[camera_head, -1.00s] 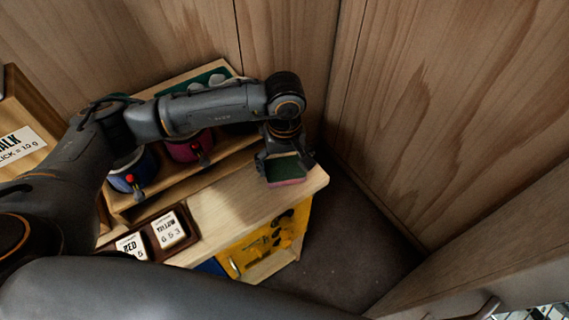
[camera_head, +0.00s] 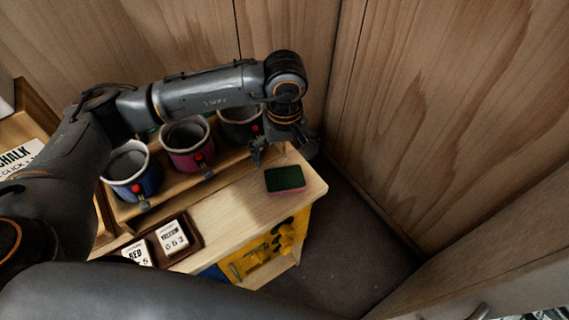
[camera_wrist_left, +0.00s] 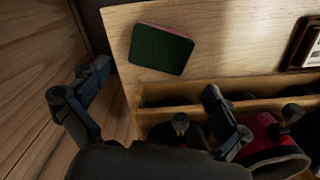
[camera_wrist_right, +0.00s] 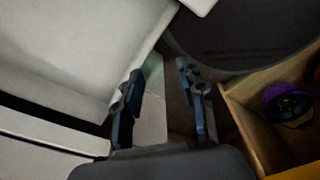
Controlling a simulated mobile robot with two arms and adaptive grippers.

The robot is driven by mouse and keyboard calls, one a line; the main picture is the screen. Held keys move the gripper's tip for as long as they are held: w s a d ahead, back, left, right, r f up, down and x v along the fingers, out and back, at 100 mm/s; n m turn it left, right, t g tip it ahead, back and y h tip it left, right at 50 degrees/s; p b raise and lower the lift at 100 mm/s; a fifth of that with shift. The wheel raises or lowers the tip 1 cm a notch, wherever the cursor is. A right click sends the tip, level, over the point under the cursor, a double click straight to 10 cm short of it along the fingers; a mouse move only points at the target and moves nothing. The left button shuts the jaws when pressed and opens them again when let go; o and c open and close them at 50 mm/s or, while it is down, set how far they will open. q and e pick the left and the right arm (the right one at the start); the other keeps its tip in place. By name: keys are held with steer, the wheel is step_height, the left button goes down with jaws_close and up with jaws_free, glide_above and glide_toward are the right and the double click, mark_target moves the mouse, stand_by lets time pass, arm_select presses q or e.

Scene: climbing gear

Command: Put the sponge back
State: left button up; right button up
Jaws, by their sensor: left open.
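The sponge (camera_head: 285,179), dark green on top with a pink underside, lies flat on the wooden bench top near its right end. It also shows in the left wrist view (camera_wrist_left: 161,50). My left gripper (camera_head: 283,152) is open and empty, just behind and above the sponge and apart from it. In the left wrist view its fingers (camera_wrist_left: 150,120) are spread wide below the sponge. My right gripper (camera_wrist_right: 160,100) is open and empty in the right wrist view, away from the bench top. It is not seen in the head view.
Blue (camera_head: 133,176), maroon (camera_head: 189,147) and dark (camera_head: 240,124) chalk buckets stand in a wooden rack behind the bench top. Wooden walls close in behind and right.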

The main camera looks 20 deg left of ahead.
arm_select(q)
steer(key=shift+r+p, duration=0.45)
steer(key=shift+r, duration=1.8)
